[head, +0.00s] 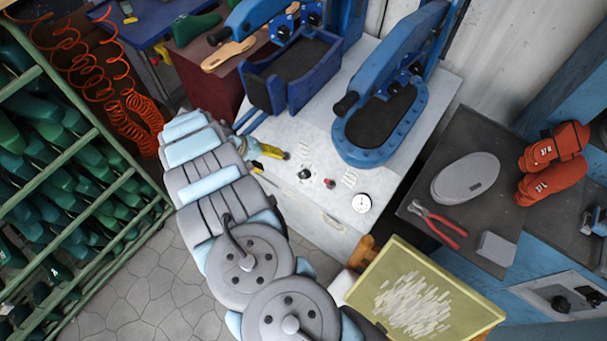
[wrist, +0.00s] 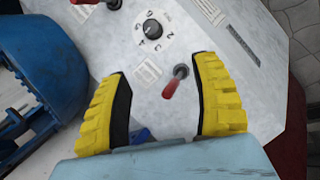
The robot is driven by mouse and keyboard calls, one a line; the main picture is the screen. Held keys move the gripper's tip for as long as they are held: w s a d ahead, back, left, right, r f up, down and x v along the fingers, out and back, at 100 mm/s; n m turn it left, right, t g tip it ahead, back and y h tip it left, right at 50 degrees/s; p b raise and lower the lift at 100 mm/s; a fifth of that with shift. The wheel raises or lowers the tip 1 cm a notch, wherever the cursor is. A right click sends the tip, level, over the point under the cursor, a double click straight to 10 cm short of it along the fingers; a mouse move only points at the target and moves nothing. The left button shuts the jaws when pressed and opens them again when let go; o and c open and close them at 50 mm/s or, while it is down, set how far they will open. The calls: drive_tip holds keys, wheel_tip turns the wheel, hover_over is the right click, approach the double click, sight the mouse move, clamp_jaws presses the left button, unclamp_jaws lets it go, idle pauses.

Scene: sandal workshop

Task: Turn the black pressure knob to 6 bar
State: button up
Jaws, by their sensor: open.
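The black pressure knob (wrist: 152,28) sits on a white dial plate with printed numbers, near the top of the wrist view. It also shows small on the white bench panel in the head view (head: 304,174). Its exact setting is too small to read with certainty. My gripper (wrist: 163,66) has its two yellow fingers spread, with nothing between the tips. The knob lies beyond the fingertips and apart from them. In the head view my gripper (head: 281,154) is at the left of the knob.
A red-handled lever (wrist: 173,84) stands close to the knob, in the gap between my fingers in the picture. Blue presses (head: 384,120) stand behind the panel. A dark side table (head: 468,245) holds red pliers (head: 439,226). A tray of pale strips (head: 413,300) is in front.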

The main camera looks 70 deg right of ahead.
sight(301, 175)
drive_tip(key=b+x, duration=0.1)
drive_tip(key=x, duration=0.4)
drive_tip(key=s+b+x, duration=0.1)
drive_tip(key=x, duration=0.5)
drive_tip(key=b+x, duration=0.2)
drive_tip(key=x, duration=0.4)
drive_tip(key=shift+s+r, duration=0.3)
drive_tip(key=shift+r, duration=0.05)
clamp_jaws()
